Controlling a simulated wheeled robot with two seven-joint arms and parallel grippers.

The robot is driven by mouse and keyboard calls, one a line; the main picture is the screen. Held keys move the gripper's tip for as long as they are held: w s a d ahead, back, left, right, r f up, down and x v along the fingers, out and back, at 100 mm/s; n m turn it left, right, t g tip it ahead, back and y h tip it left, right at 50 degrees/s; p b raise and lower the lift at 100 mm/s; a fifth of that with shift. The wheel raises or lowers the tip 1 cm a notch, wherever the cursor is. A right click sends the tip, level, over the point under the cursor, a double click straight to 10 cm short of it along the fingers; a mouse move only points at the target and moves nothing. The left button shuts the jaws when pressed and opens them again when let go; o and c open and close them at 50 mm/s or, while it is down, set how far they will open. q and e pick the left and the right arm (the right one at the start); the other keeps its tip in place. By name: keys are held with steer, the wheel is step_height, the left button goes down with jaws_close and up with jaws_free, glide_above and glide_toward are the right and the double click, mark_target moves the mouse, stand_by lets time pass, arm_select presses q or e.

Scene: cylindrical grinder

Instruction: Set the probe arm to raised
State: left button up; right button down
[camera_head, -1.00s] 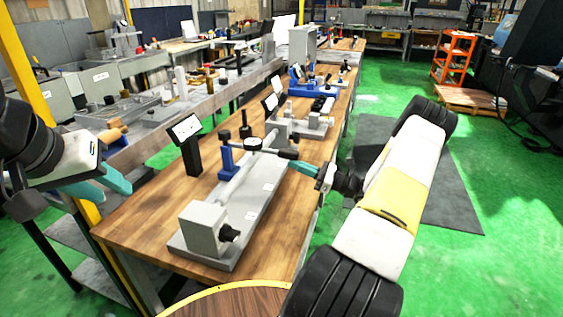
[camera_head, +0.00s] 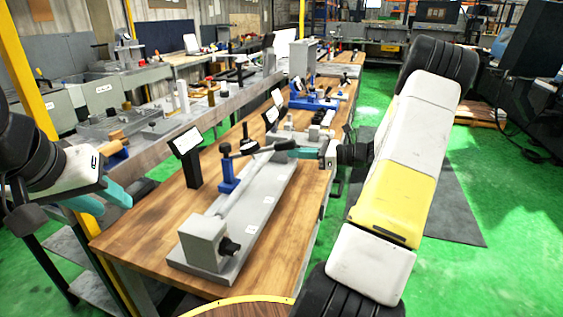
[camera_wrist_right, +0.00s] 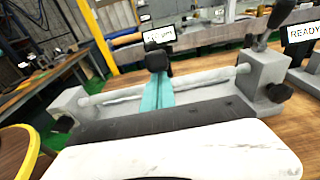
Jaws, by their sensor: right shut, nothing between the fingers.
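In the right wrist view, a black block (camera_wrist_right: 156,62) is at the fingertips; contact is unclear. My left gripper (camera_head: 105,198) is open and empty, left of the bench.
A small tilted screen (camera_head: 185,141) stands behind the post. Another station's screen (camera_wrist_right: 302,32) reads READY. More fixtures (camera_head: 300,130) stand farther along the wooden bench (camera_head: 135,232). A side bench with trays (camera_head: 118,122) lies left. Green floor is open at right.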

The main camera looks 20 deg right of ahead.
mark_target(294, 139)
steer(key=r, duration=0.3)
steer(key=shift+w+a, duration=0.3)
steer(key=shift+a, duration=0.05)
steer(key=shift+w+a+r, duration=0.2)
steer(key=shift+w+r, duration=0.05)
steer(key=shift+r, duration=0.45)
steer(key=s+d+f, duration=0.2)
steer(key=s+d, duration=0.5)
steer(key=d, duration=0.2)
steer(key=shift+s+d+f, duration=0.25)
steer(key=shift+d+f, duration=0.15)
